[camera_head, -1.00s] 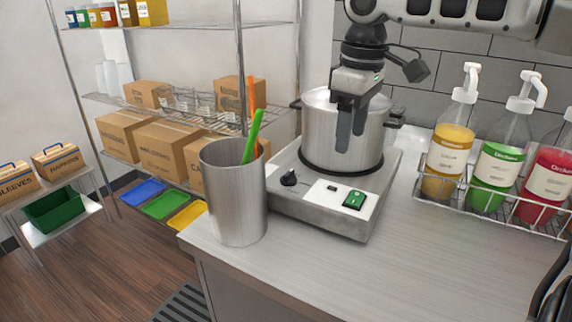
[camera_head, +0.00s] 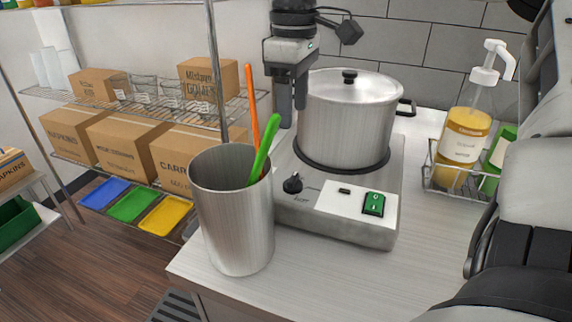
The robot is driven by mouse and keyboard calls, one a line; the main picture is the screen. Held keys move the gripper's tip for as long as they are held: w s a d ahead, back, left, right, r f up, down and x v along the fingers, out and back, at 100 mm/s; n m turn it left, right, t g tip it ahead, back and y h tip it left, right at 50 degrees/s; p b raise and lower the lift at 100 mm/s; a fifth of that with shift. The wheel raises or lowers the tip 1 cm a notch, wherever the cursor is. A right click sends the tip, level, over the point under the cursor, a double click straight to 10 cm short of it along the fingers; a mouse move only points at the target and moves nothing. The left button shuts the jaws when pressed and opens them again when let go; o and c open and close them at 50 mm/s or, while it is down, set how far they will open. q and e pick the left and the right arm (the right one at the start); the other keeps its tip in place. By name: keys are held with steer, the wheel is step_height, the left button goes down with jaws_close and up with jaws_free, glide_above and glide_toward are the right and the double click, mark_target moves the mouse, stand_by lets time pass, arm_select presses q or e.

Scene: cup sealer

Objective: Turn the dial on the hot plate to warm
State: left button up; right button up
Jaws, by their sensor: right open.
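The hot plate (camera_head: 325,228) sits on the counter with a lidded steel pot (camera_head: 345,122) on top. The green switch (camera_head: 374,204) is on the right of the panel. My right gripper (camera_head: 291,112) points down, open, beside the left side of the pot. It is above and behind the dial, apart from it. My left gripper is not in view.
A steel cup (camera_head: 231,225) holding orange and green sticks stands just left of the hot plate, close to the dial. A wire rack (camera_head: 453,186) with a yellow syrup bottle (camera_head: 463,140) stands to the right.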

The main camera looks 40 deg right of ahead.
mark_target(293, 177)
step_height(293, 177, down, 13)
steer(key=shift+s+f, duration=0.1)
steer(key=shift+f, duration=0.1)
steer(key=shift+c, duration=0.4)
steer(key=c, duration=0.9)
